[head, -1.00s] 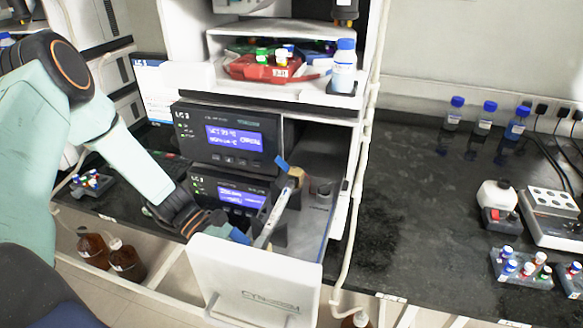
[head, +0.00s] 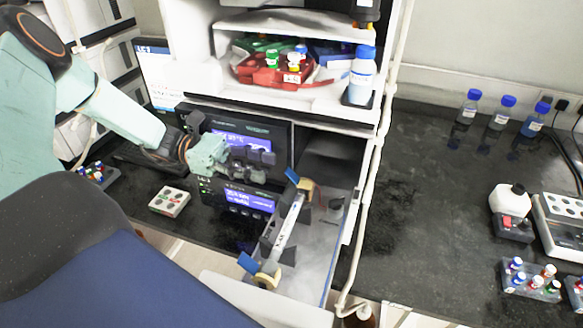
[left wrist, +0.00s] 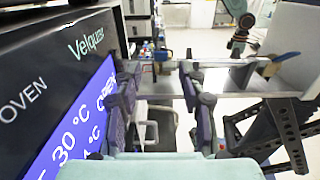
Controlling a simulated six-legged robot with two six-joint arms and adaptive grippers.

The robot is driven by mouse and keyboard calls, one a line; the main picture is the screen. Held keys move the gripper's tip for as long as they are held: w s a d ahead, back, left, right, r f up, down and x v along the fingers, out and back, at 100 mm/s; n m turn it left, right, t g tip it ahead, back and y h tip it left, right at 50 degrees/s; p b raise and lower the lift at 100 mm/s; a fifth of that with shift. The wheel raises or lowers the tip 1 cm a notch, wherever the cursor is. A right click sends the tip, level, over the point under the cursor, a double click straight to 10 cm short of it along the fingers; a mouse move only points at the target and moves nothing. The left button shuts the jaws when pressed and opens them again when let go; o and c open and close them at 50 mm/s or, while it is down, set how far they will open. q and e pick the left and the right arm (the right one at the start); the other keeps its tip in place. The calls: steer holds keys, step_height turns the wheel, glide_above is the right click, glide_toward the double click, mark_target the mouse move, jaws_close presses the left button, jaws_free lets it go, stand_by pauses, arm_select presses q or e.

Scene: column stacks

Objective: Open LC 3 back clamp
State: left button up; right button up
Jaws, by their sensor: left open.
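The LC 3 oven drawer (head: 318,262) is pulled out. A white column (head: 287,228) lies in it between two clamps. The back clamp (head: 304,186) is tan with a blue lever (head: 291,175) sticking up to the left. The front clamp (head: 267,276) has a similar blue lever (head: 248,263) tilted up to the left. I cannot tell whether either clamp is open. My left gripper (head: 268,166) is open and empty, in front of the oven display, left of the back lever and apart from it. In the left wrist view, my fingers (left wrist: 160,72) are spread; a blue lever (left wrist: 286,57) shows right of them. My right gripper is out of view.
The oven's display panel (head: 240,140) stands close beside my left gripper. A shelf with a red tray (head: 262,72) and a blue-capped bottle (head: 361,76) is above. A small white block (head: 170,201) lies on the dark bench. The right bench (head: 420,215) has clear room.

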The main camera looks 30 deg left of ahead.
mark_target(289, 174)
arm_select(q)
steer(key=x, duration=0.4)
steer(key=shift+s+d, duration=0.1)
steer(key=shift+d, duration=0.3)
steer(key=shift+w+d+f, duration=0.15)
steer(key=shift+w+d, duration=0.2)
steer(key=shift+d, duration=0.8)
steer(key=shift+a, duration=0.3)
steer(key=c, duration=0.4)
jaws_close()
